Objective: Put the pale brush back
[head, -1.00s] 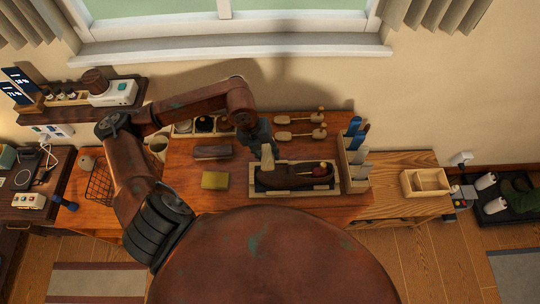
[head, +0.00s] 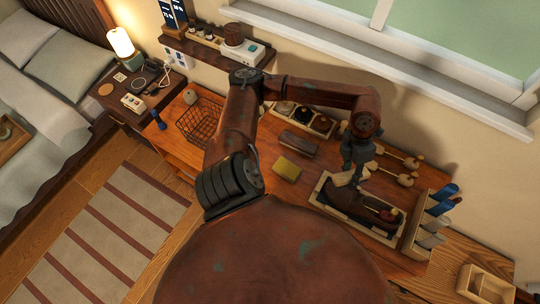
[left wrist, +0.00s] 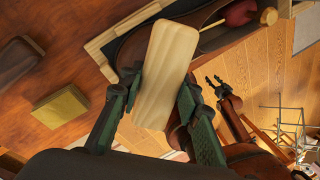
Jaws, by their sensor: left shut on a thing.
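My left gripper (head: 358,160) is shut on the pale brush (left wrist: 165,70), a light wooden block with rounded ends. In the head view the brush (head: 344,181) hangs just over the left end of the shoe tray (head: 338,220); I cannot tell whether it touches anything below. A dark brown shoe (head: 355,204) lies in the tray. The brush's bristles are hidden in the left wrist view. My right gripper (left wrist: 214,84) shows small in the left wrist view, fingers apart and empty, low beside the bench.
A dark brush (head: 299,143) and a yellow block (head: 287,168) lie left of the tray. Behind are a rack of round tins (head: 302,116) and long-handled brushes (head: 396,176). A holder with upright blue-handled tools (head: 432,215) stands right of the tray. A wire basket (head: 198,122) is at the left.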

